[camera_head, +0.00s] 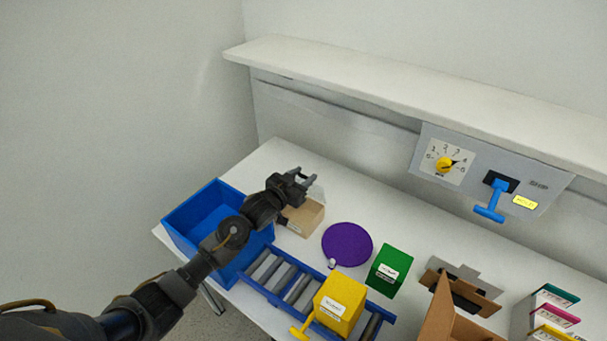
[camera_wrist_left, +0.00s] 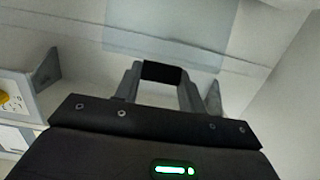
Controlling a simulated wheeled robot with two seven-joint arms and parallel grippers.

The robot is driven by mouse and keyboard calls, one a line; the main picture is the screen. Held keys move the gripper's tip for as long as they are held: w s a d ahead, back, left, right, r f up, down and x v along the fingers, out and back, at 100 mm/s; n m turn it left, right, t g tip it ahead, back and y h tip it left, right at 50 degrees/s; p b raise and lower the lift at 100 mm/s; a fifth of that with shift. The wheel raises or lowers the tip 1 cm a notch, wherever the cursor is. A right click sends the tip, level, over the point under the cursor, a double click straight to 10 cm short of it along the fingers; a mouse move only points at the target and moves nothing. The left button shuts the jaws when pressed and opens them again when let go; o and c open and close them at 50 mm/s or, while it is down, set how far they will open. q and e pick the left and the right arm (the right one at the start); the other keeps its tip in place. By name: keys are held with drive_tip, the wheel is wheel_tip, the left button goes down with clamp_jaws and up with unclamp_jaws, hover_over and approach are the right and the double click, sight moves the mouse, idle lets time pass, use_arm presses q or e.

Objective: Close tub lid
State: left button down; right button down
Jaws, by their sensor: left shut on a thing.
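The tub (camera_head: 303,219) is a small tan box with a label on its front, standing on the white table right of the blue bin. A pale, see-through lid (camera_head: 316,193) stands raised at its back, partly hidden by my gripper. My left gripper (camera_head: 305,179) is over the tub, at the lid. In the left wrist view the black fingertips of my left gripper (camera_wrist_left: 162,73) are close together, and the pale see-through lid (camera_wrist_left: 170,30) shows just past them. My left gripper is shut on the lid; the exact contact is hard to see. My right gripper is not in view.
A blue bin (camera_head: 188,218) stands left of the tub, under my left arm. A roller track (camera_head: 296,287) carries a yellow box (camera_head: 340,304). A purple disc (camera_head: 347,243) and a green box (camera_head: 388,270) lie to the right. A panel (camera_head: 471,184) with a yellow dial is behind.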

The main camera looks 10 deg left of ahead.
use_arm(q)
drive_tip(key=shift+s+f, duration=0.1)
drive_tip(key=shift+f, duration=0.2)
drive_tip(key=c, duration=1.1)
unclamp_jaws()
drive_tip(key=shift+o, duration=1.2)
drive_tip(key=shift+r, duration=0.2)
drive_tip(key=shift+s+a, duration=0.15)
drive_tip(key=shift+s, duration=0.25)
drive_tip(key=b+v, duration=0.2)
drive_tip(key=v, duration=0.7)
drive_tip(key=shift+s+a+r, duration=0.15)
drive_tip(key=shift+s, duration=0.2)
